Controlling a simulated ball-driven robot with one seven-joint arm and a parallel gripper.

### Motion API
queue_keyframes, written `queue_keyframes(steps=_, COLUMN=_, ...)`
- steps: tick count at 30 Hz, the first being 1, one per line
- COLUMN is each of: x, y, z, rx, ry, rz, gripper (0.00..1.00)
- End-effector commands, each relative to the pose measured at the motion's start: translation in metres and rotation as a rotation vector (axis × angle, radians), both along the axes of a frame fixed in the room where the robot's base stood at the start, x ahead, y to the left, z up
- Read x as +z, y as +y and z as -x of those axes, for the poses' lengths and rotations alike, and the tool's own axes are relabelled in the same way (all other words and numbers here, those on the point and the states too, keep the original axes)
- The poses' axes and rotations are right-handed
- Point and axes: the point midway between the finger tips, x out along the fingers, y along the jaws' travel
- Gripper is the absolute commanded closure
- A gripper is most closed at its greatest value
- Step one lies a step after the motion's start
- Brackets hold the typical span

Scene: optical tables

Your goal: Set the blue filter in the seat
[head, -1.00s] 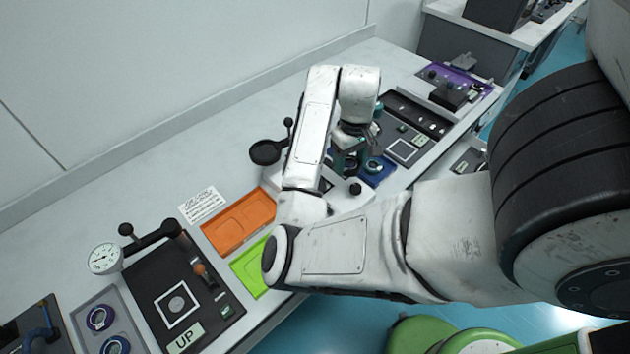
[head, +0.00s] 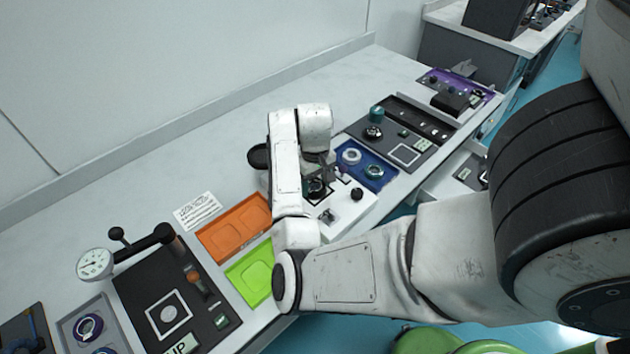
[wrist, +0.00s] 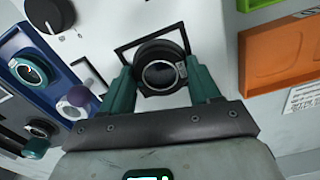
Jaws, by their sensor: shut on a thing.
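My gripper (wrist: 162,82), with teal fingers, is shut on a round filter with a thick black rim and dark glass (wrist: 160,72). Its tint is too dark to tell blue for sure. In the head view the filter (head: 316,187) is partly covered by my wrist, over the left part of a white unit (head: 345,213). In the wrist view a black square outline (wrist: 122,50) on the white surface lies behind the filter and is partly hidden by it. It may be the seat. I cannot tell whether the filter touches the surface.
A blue tray (head: 388,184) beside the white unit holds a pale ring (head: 351,156) and a dark teal ring (head: 373,171). A black knob (head: 357,194) stands on the unit. Orange (head: 234,227) and green (head: 248,273) trays lie to the left. A black pan-like part is behind my arm.

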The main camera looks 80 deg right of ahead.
Motion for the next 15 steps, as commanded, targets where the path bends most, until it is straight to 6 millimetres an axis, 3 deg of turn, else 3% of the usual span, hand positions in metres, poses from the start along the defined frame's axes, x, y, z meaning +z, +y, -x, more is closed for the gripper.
queue_keyframes(steps=10, x=-0.0034, y=-0.0002, z=0.0001, rx=0.001, ry=0.000, rz=0.001, gripper=0.70)
queue_keyframes(steps=11, x=-0.0028, y=-0.0003, z=-0.0001, rx=0.001, ry=0.000, rz=0.001, gripper=0.35)
queue_keyframes(steps=15, x=-0.0026, y=-0.0002, z=-0.0002, rx=0.000, ry=-0.001, rz=0.001, gripper=0.22)
